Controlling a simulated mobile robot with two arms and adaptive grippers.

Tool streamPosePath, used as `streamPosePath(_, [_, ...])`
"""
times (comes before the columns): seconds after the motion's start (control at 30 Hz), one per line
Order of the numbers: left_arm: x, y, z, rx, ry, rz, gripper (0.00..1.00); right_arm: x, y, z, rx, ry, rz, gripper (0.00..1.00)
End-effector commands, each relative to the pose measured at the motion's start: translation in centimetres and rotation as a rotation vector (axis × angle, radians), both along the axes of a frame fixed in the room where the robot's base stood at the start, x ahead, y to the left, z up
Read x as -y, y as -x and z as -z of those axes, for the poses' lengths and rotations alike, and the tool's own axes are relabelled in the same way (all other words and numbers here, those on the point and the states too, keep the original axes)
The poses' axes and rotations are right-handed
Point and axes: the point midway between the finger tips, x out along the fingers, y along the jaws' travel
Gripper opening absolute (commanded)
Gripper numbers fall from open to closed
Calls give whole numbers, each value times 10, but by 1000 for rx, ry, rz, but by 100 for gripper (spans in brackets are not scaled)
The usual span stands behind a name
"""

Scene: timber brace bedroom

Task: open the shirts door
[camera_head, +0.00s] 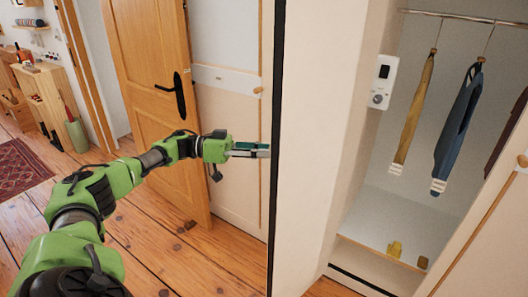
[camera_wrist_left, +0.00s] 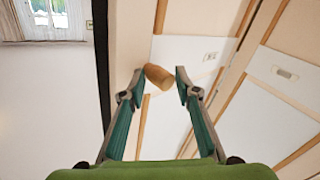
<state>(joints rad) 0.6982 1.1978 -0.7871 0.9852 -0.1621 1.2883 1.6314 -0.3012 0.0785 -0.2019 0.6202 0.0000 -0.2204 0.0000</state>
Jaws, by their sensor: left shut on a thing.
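My left gripper (camera_head: 268,150) reaches in from the left to a pale panel's dark edge strip (camera_head: 277,120) in the head view. In the left wrist view my left gripper (camera_wrist_left: 159,79) is shut on a round wooden knob (camera_wrist_left: 158,76), with one finger on each side. The knob is hidden in the head view. A pale panel with wooden trim (camera_wrist_left: 139,35) lies behind the knob. The label nearby (camera_wrist_left: 210,57) is too small to read, so I cannot tell from it which door this is. My right gripper is out of view.
An open wardrobe at right has a rail (camera_head: 470,16), a hanging tan tie (camera_head: 415,110) and a blue garment (camera_head: 457,130). A pale door with a knob (camera_head: 523,160) stands lower right. A wooden door (camera_head: 150,70) with black handle stands at left. Plank floor (camera_head: 150,240) is open below.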

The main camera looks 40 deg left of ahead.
Motion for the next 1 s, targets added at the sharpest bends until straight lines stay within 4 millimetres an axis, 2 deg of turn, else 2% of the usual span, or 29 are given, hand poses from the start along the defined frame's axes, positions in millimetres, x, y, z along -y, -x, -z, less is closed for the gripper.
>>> streamPosePath(0.03, [-4,-9,-11,17,17,-31,0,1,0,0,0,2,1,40])
streamPosePath(0.4, [-3,-9,-11,19,18,-28,0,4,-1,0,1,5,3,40])
streamPosePath(0.43, [-3,-9,-11,19,18,-28,32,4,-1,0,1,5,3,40])
streamPosePath(0.47, [-3,-9,-11,18,18,-28,35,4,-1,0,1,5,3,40])
streamPosePath(1.0, [-3,-9,-10,17,14,-28,35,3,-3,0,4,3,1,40])
